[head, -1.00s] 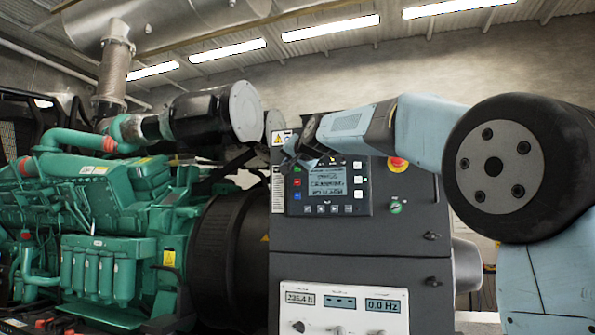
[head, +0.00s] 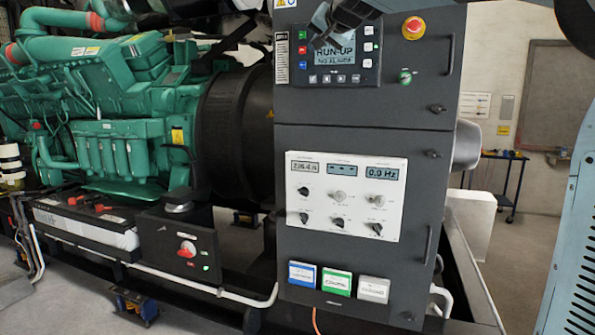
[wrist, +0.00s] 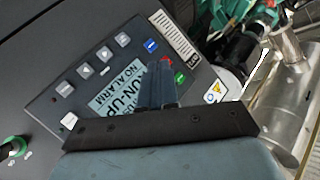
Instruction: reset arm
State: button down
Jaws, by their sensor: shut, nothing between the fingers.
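My gripper (wrist: 160,66) is shut and empty in the wrist view. Its dark fingers stand in front of the controller panel (wrist: 80,103), over the edge of its screen and close to the red and green buttons. I cannot tell whether they touch the panel. In the head view my gripper (head: 318,41) shows at the top, covering part of the same controller panel (head: 370,76). The controller's screen (head: 336,54) reads RUN-UP, NO ALARM. The upper arm links are mostly out of the head view; parts of my arm show at the right edge.
The grey control cabinet (head: 357,135) carries a red emergency button (head: 413,27), a green-ringed key switch (head: 405,76) and a white meter panel (head: 346,220). The green engine (head: 110,110) stands at left. A blue trolley (head: 497,185) stands far right.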

jog(key=s+d+f+g+h, duration=0.2)
jog(key=s+d+f, duration=0.4)
jog(key=s+f, duration=0.6)
jog(key=s+d+f+n+g+h, duration=0.1)
jog(key=s+d+f, duration=0.5)
jog(key=s+f, duration=0.7)
jog(key=s+d+f+n+g+h, duration=0.1)
jog(key=s+d+f+g, duration=0.4)
jog(key=s+f, duration=0.8)
jog(key=shift+s+d+f+h, duration=0.15)
jog(key=shift+d+f+h, duration=0.1)
jog(key=shift+d+h, duration=0.6)
dwell(3.4)
